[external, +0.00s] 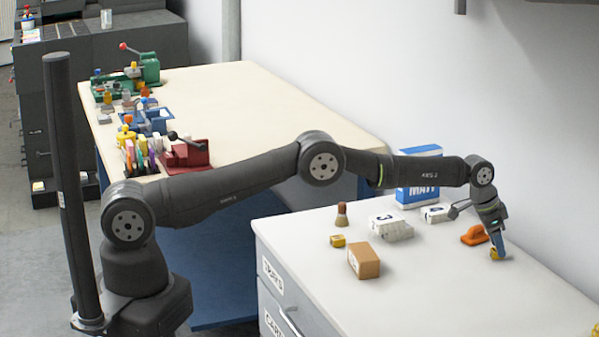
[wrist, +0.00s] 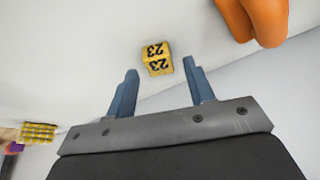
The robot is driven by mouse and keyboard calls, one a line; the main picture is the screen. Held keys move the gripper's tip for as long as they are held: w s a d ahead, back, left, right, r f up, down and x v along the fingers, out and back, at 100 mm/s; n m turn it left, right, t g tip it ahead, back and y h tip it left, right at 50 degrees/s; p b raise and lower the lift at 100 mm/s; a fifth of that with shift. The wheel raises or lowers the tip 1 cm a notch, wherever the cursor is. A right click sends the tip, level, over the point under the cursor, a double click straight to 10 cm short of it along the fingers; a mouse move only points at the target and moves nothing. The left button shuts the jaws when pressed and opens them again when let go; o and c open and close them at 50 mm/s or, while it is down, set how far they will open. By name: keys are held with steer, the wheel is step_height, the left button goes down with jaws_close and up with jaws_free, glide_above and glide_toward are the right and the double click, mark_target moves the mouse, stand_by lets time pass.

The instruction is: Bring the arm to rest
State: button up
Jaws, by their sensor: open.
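My arm reaches out over the white-topped cabinet, with its end bent downward. My gripper (external: 496,240) is low over the right part of the top, and its blue fingers also show in the wrist view (wrist: 161,70). The fingers are apart with nothing between them. A small yellow block marked 23 (wrist: 157,62) lies just past the fingertips in the wrist view. In the external view the yellow block (external: 497,255) is right at the fingertips and partly covered by them; I cannot tell whether they touch it.
An orange tool (external: 473,236) lies close to my gripper. A wall runs behind.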

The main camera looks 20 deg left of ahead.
steer(key=r, duration=0.3)
steer(key=shift+s+r, duration=0.25)
steer(key=shift+r, duration=0.15)
steer(key=s+d+r, duration=0.1)
steer(key=s+r, duration=0.5)
steer(key=s, duration=0.5)
steer(key=s+a+n, duration=0.2)
steer(key=a, duration=0.4)
steer(key=s+a+n+t+y, duration=0.1)
steer(key=s+a+n, duration=0.1)
steer(key=a, duration=0.5)
steer(key=shift+s+a+n, duration=0.3)
steer(key=shift+s, duration=0.55)
